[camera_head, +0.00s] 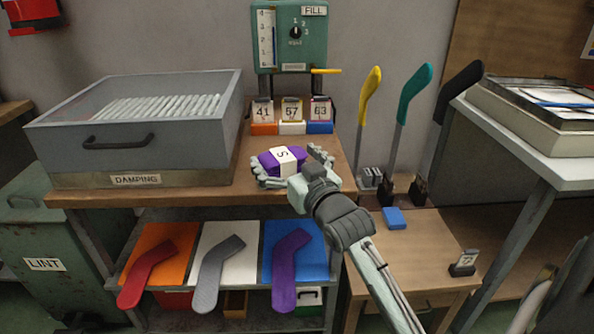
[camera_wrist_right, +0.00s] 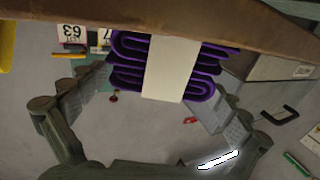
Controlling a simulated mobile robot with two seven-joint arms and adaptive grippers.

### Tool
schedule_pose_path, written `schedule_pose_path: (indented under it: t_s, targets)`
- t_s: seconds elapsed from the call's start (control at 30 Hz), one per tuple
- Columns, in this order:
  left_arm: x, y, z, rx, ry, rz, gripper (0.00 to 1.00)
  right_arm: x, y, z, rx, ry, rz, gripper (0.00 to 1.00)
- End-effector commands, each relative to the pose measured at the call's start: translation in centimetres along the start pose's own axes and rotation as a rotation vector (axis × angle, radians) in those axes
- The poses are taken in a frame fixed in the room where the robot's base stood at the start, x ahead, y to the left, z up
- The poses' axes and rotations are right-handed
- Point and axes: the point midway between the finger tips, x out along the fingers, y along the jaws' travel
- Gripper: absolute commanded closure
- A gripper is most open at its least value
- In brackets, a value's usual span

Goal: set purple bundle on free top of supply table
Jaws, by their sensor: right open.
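The purple bundle (camera_head: 285,159) is a folded stack with a white band marked S. It sits on the wooden top of the supply table (camera_head: 210,195), right of the grey damping box. My right gripper (camera_head: 296,168) is open, with one finger to each side of the bundle. In the right wrist view the bundle (camera_wrist_right: 172,68) lies beyond and between the spread fingers (camera_wrist_right: 148,98), with visible gaps beside it. The bundle's near lower side is partly hidden by the gripper in the head view. My left gripper is not in view.
The damping box (camera_head: 130,130) fills the table's left side. Number cards (camera_head: 292,112) on coloured blocks stand behind the bundle, below the green fill unit (camera_head: 290,35). Yellow, teal and black foot forms (camera_head: 400,110) stand to the right. Red, grey and purple socks (camera_head: 290,270) lie on the lower shelf.

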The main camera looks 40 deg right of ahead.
Motion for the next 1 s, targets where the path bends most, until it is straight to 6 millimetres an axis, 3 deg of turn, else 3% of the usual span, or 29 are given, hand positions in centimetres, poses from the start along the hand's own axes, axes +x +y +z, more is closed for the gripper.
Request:
schedule_pose_path:
  t_s: [0.2,0.4,1.0]
  targets:
    - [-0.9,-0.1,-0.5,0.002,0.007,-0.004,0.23,-4.9,0.0,0.2,0.001,-0.004,0.000,0.00]
    - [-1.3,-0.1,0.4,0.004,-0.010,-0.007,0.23,-7.5,0.0,0.1,0.001,-0.002,0.000,0.00]
    - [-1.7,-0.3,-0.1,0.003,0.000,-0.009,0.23,-8.2,0.0,0.0,0.001,-0.001,0.000,0.00]
